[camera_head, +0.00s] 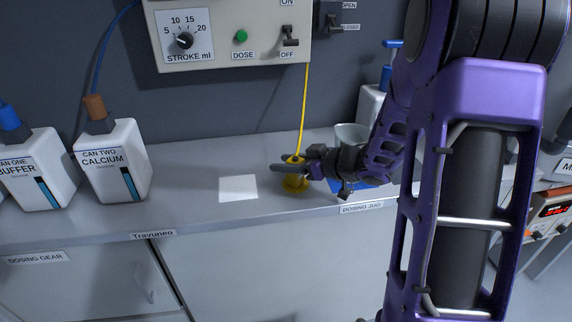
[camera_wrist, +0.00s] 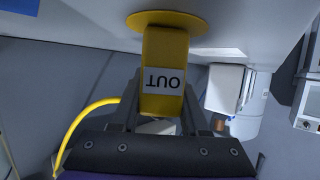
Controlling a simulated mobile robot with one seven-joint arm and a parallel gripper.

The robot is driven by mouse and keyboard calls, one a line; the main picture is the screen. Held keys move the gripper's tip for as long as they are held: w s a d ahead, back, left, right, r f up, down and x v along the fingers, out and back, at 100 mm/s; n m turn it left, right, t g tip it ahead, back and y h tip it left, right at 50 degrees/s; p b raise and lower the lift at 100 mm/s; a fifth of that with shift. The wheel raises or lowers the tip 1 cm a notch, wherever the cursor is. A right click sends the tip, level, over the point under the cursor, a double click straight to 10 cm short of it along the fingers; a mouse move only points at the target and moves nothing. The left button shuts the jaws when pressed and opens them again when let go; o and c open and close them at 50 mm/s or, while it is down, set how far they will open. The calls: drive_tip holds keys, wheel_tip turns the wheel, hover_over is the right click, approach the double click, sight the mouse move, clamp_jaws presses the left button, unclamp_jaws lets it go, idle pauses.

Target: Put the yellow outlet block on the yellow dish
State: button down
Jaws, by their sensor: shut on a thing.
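The yellow outlet block (camera_wrist: 166,55) has a label reading OUT and a yellow hose (camera_head: 304,105) running from it. My gripper (camera_head: 291,168) is shut on the block; in the wrist view, the gripper fingers (camera_wrist: 162,98) flank it on both sides. The yellow dish (camera_head: 295,185) lies on the bench right below the gripper in the head view. In the wrist view, the dish (camera_wrist: 140,20) shows just past the far end of the block. The block overlaps the dish there; I cannot tell whether they touch. My gripper hides most of the block in the head view.
A clear jug (camera_head: 352,135) stands behind my wrist, near a blue mat (camera_head: 343,185). A white square (camera_head: 238,187) lies left of the dish. White cans labelled BUFFER (camera_head: 40,172) and CALCIUM (camera_head: 115,165) stand at left. A control box (camera_head: 235,60) hangs above.

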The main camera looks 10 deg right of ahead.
drive_tip(key=shift+f, duration=0.2)
drive_tip(key=shift+c, duration=2)
unclamp_jaws()
drive_tip(key=shift+r, duration=0.1)
drive_tip(key=shift+r, duration=0.25)
drive_tip(key=p+v, duration=0.2)
drive_tip(key=v, duration=1)
drive_tip(key=shift+a, duration=0.1)
